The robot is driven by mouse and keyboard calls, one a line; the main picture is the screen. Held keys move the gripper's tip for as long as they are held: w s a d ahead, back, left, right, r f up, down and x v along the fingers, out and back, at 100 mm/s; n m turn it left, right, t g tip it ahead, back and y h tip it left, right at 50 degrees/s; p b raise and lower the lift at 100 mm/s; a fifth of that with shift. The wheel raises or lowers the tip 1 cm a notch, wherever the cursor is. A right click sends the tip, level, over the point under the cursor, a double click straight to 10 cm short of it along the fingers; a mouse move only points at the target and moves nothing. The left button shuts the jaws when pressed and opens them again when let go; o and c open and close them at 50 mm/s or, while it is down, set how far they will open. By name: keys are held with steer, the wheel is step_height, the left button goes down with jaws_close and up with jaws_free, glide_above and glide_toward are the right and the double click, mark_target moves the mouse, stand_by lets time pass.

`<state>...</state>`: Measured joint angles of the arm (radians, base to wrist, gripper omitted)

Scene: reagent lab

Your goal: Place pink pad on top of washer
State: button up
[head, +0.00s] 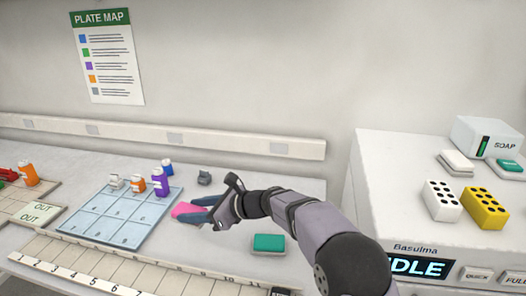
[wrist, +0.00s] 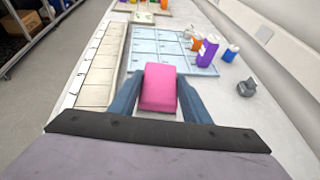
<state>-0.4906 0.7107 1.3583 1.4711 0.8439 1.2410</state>
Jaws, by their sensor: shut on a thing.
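The pink pad (wrist: 159,88) is held between the two blue fingers of my gripper (wrist: 158,97) in the wrist view. In the head view the pad (head: 184,209) shows at the tips of my gripper (head: 196,209), to the right of the blue numbered plate. Whether the pad touches the table cannot be told. The washer (head: 410,205) is the large white box at the right, labelled Basulma, with a lit display reading IDLE. My gripper is well to the left of it.
On the washer top stand a soap box (head: 485,140), white and yellow blocks with holes (head: 484,207), and small pads. A green pad (head: 269,243) lies on the table. Several bottles stand on the blue plate (head: 107,214). A grey item (head: 204,178) sits behind my gripper.

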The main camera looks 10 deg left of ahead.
mark_target(194, 211)
step_height(194, 211, up, 4)
steer(key=p, duration=0.3)
steer(key=shift+f, duration=0.1)
steer(key=shift+f, duration=0.15)
step_height(194, 211, down, 4)
steer(key=b, duration=0.4)
steer(key=shift+f+b, duration=0.25)
steer(key=shift+b, duration=0.15)
steer(key=shift+r, duration=0.1)
steer(key=shift+f+p, duration=0.7)
steer(key=shift+f, duration=4.05)
steer(key=shift+f, duration=0.1)
